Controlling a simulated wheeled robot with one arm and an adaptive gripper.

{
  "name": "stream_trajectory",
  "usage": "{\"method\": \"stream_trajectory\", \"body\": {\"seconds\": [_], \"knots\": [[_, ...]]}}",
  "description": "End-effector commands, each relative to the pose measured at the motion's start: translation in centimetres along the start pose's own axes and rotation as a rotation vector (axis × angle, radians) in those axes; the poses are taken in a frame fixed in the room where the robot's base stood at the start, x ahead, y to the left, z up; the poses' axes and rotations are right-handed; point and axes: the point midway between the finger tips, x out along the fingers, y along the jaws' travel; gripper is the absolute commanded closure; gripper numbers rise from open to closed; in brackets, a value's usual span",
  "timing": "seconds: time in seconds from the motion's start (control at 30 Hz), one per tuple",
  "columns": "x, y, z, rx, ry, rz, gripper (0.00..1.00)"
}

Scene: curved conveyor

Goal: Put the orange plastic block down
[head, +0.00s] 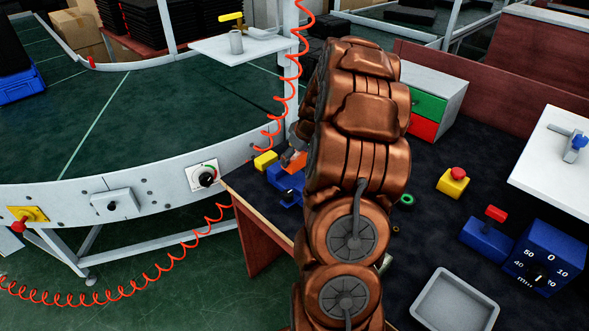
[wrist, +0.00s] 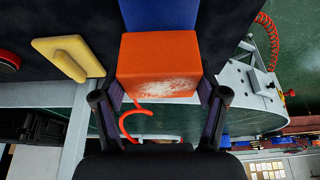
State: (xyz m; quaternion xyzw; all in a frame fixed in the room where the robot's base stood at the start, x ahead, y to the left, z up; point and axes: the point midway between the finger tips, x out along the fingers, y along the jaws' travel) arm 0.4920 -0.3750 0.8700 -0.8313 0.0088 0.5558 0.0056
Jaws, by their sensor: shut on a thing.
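The orange plastic block (wrist: 158,58) is between the two fingers of my gripper (wrist: 160,94) in the wrist view, and the fingers are shut on its sides. Its near face has a pale worn patch. A blue object (wrist: 158,14) shows directly beyond the block; I cannot tell whether they touch. In the head view a small part of the orange block (head: 295,161) shows at the left of my arm, just above the blue object (head: 286,183) on the dark table. My arm hides most of the gripper there.
The curved conveyor (head: 130,195) stands to the left, with a coiled red cable between. A grey tray (head: 455,300), red-button box (head: 453,183) and blue timer (head: 545,257) are to the right.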

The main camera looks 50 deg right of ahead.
Motion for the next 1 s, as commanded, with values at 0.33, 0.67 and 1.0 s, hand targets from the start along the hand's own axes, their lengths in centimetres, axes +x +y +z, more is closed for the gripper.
{"method": "stream_trajectory", "body": {"seconds": [0.33, 0.67, 1.0], "knots": [[3.3, -0.1, 1.4, 0.003, -0.003, -0.005, 0.72], [4.9, 0.0, 2.0, 0.000, 0.001, 0.000, 0.72], [5.2, 0.0, 2.1, 0.001, 0.000, 0.000, 0.18]]}}
